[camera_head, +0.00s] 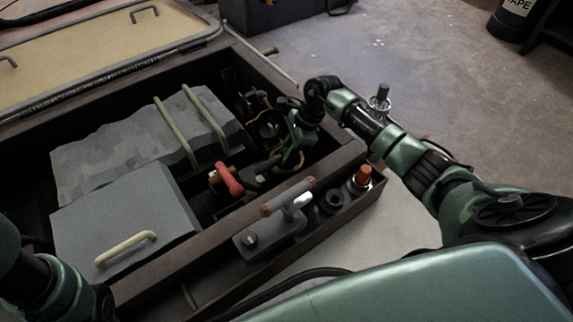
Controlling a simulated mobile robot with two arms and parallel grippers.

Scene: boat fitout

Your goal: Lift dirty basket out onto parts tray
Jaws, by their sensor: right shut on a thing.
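My right arm reaches in from the right over the open dark bay. Its gripper (280,156) points down into the bay among the fittings, next to a yellow hose. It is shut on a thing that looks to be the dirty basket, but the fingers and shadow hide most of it. The parts tray (318,238) seems to be the dark-edged tray along the bay's front right side. It holds a grey block with a T-handle, dark rings and a red-topped fitting. My left arm shows only at the lower left edge; its gripper is out of view.
A red-handled valve (228,180) stands left of my right gripper. A brass-coloured ring (267,128) sits behind it. A grey box with a pale handle (120,222) and a strapped grey block (140,145) fill the left of the bay. The bay's walls are close around the gripper.

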